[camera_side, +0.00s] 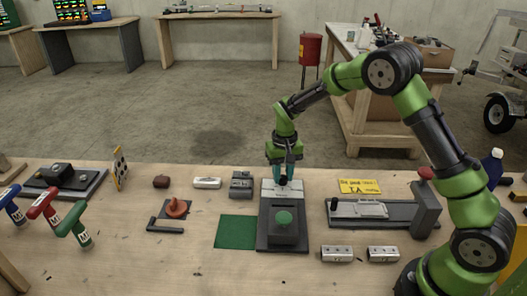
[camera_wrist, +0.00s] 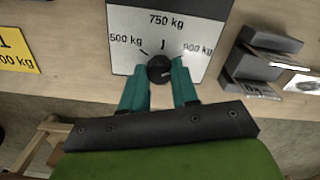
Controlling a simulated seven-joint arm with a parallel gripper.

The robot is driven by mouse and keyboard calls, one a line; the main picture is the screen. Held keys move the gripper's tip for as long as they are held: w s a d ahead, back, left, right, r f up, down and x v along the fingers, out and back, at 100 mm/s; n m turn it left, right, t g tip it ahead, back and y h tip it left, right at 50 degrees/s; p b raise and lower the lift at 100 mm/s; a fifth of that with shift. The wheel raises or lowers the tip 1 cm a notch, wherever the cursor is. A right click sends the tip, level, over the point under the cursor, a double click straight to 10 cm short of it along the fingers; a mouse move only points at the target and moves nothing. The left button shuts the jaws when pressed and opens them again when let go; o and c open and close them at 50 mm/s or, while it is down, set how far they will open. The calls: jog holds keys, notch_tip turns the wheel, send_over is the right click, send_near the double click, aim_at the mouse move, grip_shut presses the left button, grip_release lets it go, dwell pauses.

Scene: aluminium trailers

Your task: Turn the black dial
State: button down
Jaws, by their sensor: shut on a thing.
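The black dial (camera_wrist: 159,69) sits on a pale plate (camera_wrist: 120,58) printed 500 kg, 750 kg and 900 kg in the wrist view. My gripper (camera_wrist: 160,80) has its two teal fingers on either side of the dial and is shut on it. The dial itself is mostly hidden by the fingers there.
A green mat (camera_side: 235,232) lies left of the device. A grey fixture (camera_side: 242,184) and a white block (camera_side: 207,183) stand behind left. A long dark fixture (camera_side: 340,214) and metal blocks (camera_side: 337,254) are at right. T-handled tools (camera_side: 75,226) stand at far left.

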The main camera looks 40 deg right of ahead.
aim_at(282, 176)
jog(key=c, duration=0.8)
grip_release()
jog(key=shift+c, duration=0.2)
jog(key=shift+r, duration=0.1)
notch_tip(282, 176, up, 17)
jog(key=s+a+r+t, duration=0.1)
jog(key=s+a+t, duration=0.1)
jog(key=s, duration=0.6)
jog(key=s+a+r+t+y, duration=0.1)
jog(key=s+r+t, duration=0.1)
jog(key=s, duration=0.6)
jog(key=s+a+r+n+t+y, duration=0.1)
jog(key=s+a+r+t, duration=0.1)
jog(key=s, duration=0.6)
jog(key=shift+a+t, duration=0.35)
jog(key=shift+t, duration=0.25)
